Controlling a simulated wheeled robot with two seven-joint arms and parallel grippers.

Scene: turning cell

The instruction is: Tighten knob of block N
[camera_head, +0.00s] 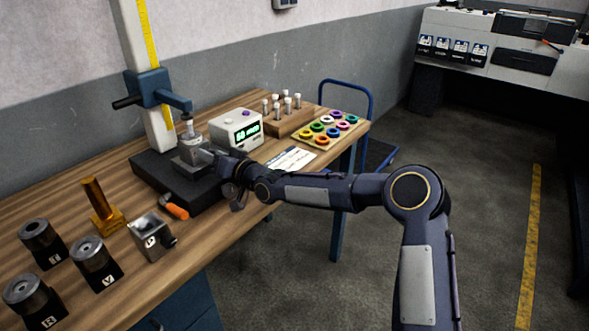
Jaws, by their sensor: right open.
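My right gripper (222,165) reaches in from the right at the front right of the black gauge base. It is open, beside a grey metal block (187,161) that stands on the base, and partly covers it. I cannot tell whether it touches the block, and no letter shows on that block. Another grey metal block (149,231) with a dark side knob stands at the table's front edge; its letter is too small to read surely. I cannot read an N on any block. My left gripper is not in view.
The gauge stand (150,165) has a blue arm (160,90) above the block. An orange-handled tool (176,211) lies near the base. Cylinders on dark lettered bases (93,256) stand at left. A display box (237,128), a peg rack (284,118) and coloured rings (326,127) are behind.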

